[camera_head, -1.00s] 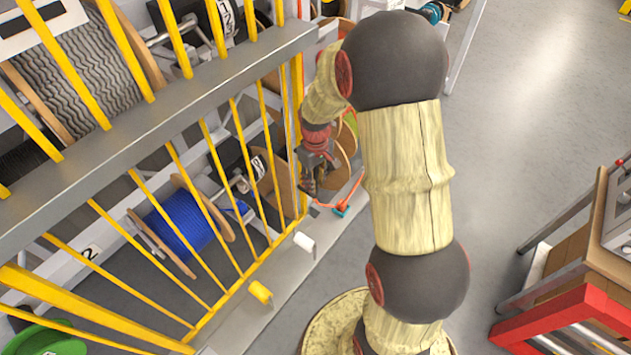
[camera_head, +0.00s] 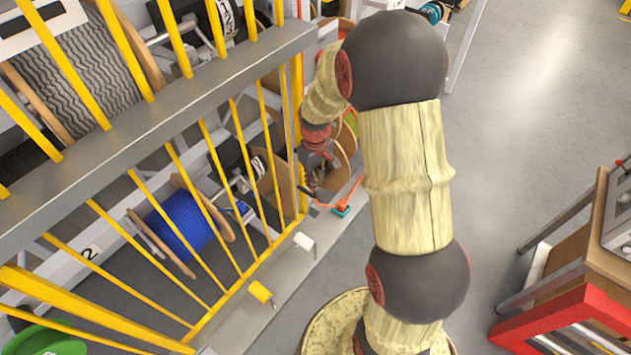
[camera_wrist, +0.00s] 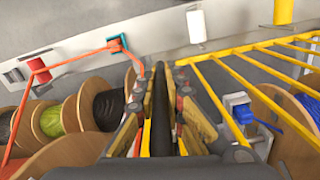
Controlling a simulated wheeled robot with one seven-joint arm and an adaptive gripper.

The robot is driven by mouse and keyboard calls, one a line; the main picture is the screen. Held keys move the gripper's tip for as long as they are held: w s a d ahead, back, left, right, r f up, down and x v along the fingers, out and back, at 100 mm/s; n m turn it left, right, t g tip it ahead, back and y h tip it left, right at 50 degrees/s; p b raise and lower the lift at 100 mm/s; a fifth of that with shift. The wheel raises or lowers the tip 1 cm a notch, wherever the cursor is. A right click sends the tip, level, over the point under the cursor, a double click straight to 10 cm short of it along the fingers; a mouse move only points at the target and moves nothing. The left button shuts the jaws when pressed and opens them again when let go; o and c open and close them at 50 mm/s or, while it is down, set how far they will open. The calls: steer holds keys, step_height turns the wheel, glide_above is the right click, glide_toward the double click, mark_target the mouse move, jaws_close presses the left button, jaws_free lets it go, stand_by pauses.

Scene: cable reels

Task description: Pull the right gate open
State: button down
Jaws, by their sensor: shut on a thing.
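The yellow barred gate (camera_head: 211,148) crosses the left half of the head view, with a wide grey rail (camera_head: 150,125) along it. Its bars also show at the right of the wrist view (camera_wrist: 255,90). My gripper (camera_head: 308,188) is at the gate's far end post, partly hidden by my own arm. In the wrist view its fingers (camera_wrist: 161,75) are closed on both sides of a dark upright bar (camera_wrist: 160,125), which looks like the gate's handle. A yellow strip shows beside the bar. The gate's latch cannot be made out.
Cable reels stand behind the bars, including a blue one (camera_head: 183,225). An orange cord with a teal bracket (camera_head: 341,210) lies close to my gripper. White (camera_head: 304,242) and yellow (camera_head: 260,291) cylinders sit along the floor strip. Open floor (camera_head: 530,110) lies right; a red-edged bench (camera_head: 545,318) stands lower right.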

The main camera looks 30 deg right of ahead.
steer(key=s+a, duration=0.5)
steer(key=a, duration=1)
steer(key=s+a, duration=0.6)
steer(key=a, duration=0.9)
steer(key=s+a, duration=0.5)
steer(key=a, duration=1.1)
steer(key=shift+s, duration=0.35)
steer(key=shift+a, duration=0.1)
steer(key=c, duration=1.8)
jaws_free()
steer(key=shift+c, duration=0.2)
step_height(320, 180, up, 12)
